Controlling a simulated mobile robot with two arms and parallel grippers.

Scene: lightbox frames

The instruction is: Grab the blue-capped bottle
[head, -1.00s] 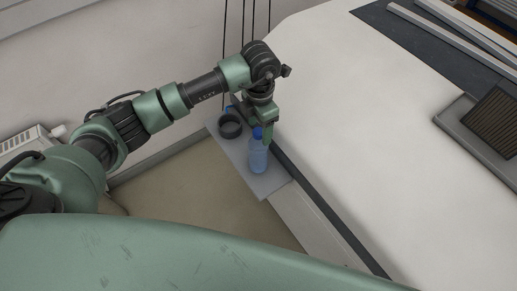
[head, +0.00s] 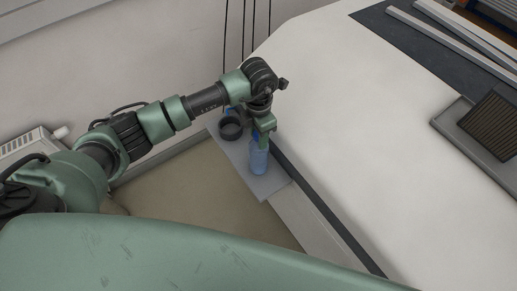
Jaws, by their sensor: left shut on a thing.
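The blue-capped bottle (head: 258,162) stands upright on a small grey shelf (head: 268,188) beside the large white table. It has a clear, bluish body, and its cap is mostly hidden behind my gripper. My left gripper (head: 261,138) reaches down from above and is shut on the bottle at its top. My right gripper is not in the head view.
A dark round cup or ring (head: 230,130) stands on the same shelf, just left of the bottle. The white table (head: 340,140) has a dark edge close on the right. A grey tray (head: 462,140) lies at the far right. Dark cables hang behind my arm.

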